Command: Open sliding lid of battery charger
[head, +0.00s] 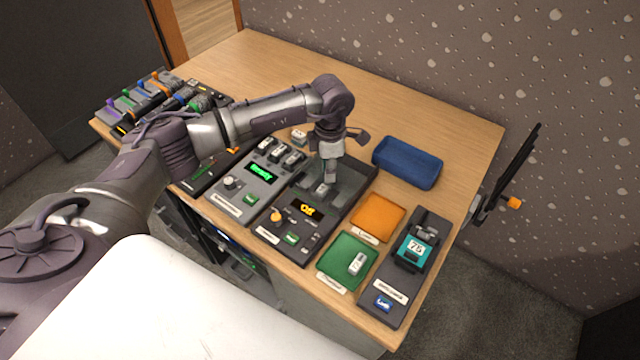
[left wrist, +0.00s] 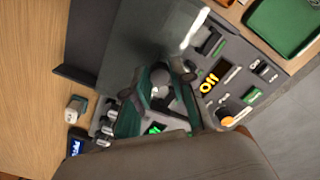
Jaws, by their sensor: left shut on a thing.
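The battery charger (head: 290,226) is the dark unit in the middle of the desk, with a yellow "Off" display, an orange knob and a green button. Its smoky see-through sliding lid (head: 352,184) lies over its far part and also shows in the left wrist view (left wrist: 112,42). My left gripper (head: 327,182) points down at the lid and is shut on it, seemingly at a small grip; the fingers (left wrist: 165,98) hide the exact contact. I cannot tell how far the lid has slid. My right gripper is out of view.
A unit with a green "Ready" display (head: 262,172) stands left of the charger. A green tray (head: 338,268) with a pale battery, an orange tray (head: 372,222), a meter reading 75 (head: 398,292) and a blue bin (head: 407,162) are to the right.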

